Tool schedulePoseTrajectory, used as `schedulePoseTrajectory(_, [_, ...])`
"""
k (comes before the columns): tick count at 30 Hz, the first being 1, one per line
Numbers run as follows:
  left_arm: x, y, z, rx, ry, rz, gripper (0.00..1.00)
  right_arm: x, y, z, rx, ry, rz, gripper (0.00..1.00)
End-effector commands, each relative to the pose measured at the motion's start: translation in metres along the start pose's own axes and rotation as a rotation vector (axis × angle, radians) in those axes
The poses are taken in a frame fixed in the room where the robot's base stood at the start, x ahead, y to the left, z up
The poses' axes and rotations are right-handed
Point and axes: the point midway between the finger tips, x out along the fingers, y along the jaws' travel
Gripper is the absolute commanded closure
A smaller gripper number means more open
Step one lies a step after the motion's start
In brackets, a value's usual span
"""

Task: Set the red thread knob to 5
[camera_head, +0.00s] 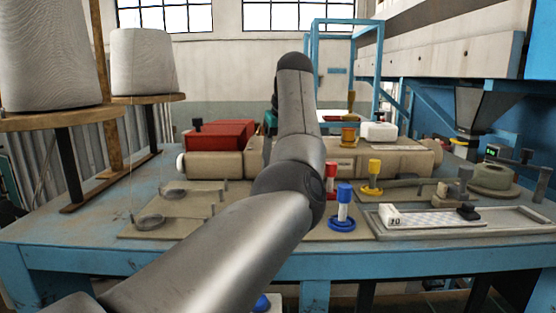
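The red thread knob (331,169) stands on the blue table among similar knobs, just right of my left arm. The arm's elbow covers part of it, and its dial marks are not readable from here. A blue knob (343,194) stands in front of it on a blue base, and a yellow knob (374,166) stands to its right and farther back. My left arm comes in from the lower left and bends upward in front of the machine. Its gripper does not show. My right arm and gripper are not in view.
A beige machine body (212,166) with a red box (219,135) lies behind the knobs. Thread cones (144,62) stand on wooden shelves at left. A tray (465,229) with a white block (388,215) lies at right.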

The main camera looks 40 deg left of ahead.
Motion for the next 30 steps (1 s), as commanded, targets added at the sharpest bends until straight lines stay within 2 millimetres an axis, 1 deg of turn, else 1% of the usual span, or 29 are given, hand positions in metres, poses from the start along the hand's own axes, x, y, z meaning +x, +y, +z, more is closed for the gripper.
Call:
schedulePoseTrajectory(4, [-0.003,0.000,0.000,0.000,0.001,0.001,0.40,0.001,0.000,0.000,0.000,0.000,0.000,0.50])
schedulePoseTrajectory(7, [-0.013,0.000,0.000,0.001,0.002,0.001,0.40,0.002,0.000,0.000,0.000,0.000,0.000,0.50])
schedulePoseTrajectory(11, [-0.039,0.000,-0.001,0.000,0.003,0.003,0.40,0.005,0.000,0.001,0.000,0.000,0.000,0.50])
schedulePoseTrajectory(13, [-0.056,0.000,0.000,0.000,0.003,0.003,0.40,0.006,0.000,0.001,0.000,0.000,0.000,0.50])
schedulePoseTrajectory(18, [-0.099,0.000,-0.001,0.001,0.002,0.003,0.40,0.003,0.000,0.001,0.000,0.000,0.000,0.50])
schedulePoseTrajectory(21, [-0.120,0.001,0.000,0.002,-0.001,0.004,0.40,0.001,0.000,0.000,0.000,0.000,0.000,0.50])
schedulePoseTrajectory(24, [-0.134,0.000,0.000,0.002,-0.001,0.002,0.40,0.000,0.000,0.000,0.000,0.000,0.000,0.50])
schedulePoseTrajectory(30, [-0.148,0.000,0.000,0.000,-0.001,0.001,0.40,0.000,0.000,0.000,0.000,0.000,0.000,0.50])
